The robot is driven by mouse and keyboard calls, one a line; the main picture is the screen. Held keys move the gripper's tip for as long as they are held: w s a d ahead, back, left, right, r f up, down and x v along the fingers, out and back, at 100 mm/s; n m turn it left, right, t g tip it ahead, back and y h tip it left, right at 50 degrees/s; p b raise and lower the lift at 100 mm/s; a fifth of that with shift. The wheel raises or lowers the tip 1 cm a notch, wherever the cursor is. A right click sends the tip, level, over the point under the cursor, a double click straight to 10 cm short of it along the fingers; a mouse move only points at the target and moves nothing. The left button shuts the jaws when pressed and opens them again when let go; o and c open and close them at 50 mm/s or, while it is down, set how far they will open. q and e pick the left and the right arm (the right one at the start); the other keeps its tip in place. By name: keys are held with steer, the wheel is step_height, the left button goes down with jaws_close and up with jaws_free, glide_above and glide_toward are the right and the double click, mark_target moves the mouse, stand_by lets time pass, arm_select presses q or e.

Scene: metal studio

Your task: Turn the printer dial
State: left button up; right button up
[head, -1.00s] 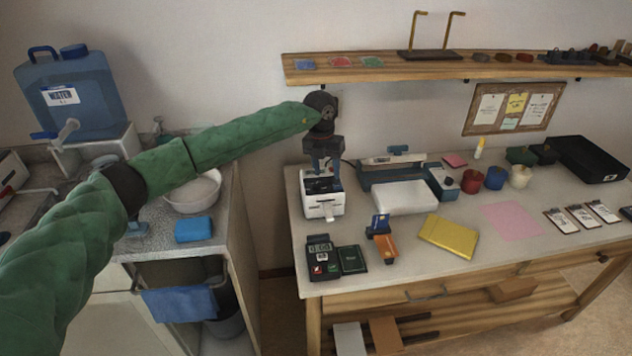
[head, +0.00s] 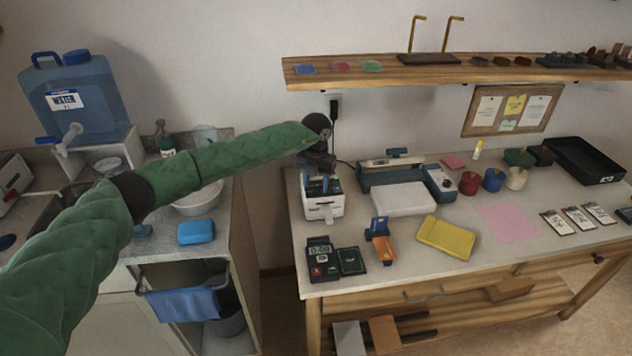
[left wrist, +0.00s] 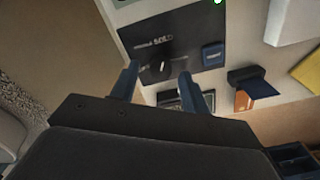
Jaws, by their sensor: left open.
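The printer (head: 323,208) is a small white box with a dark top, at the left end of the workbench. In the left wrist view its dark panel (left wrist: 183,28) carries a dark round dial (left wrist: 160,70) with a pale pointer mark and a blue button (left wrist: 213,55). My left gripper (head: 322,183) points down at the printer's top in the head view. In the left wrist view its open fingers (left wrist: 160,84) stand on either side of the dial; I cannot tell whether they touch it. The dial is too small to make out in the head view. My right gripper is not in view.
A card reader (head: 322,259) and an orange-blue holder (head: 380,242) stand in front of the printer. A laminator-like device (head: 392,172) and white block (head: 403,198) are to its right. The wooden shelf (head: 440,72) runs above; a wall socket (head: 333,105) is behind my wrist.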

arm_select(q)
steer(key=shift+f, duration=0.35)
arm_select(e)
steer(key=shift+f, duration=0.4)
arm_select(q)
steer(key=c, duration=1)
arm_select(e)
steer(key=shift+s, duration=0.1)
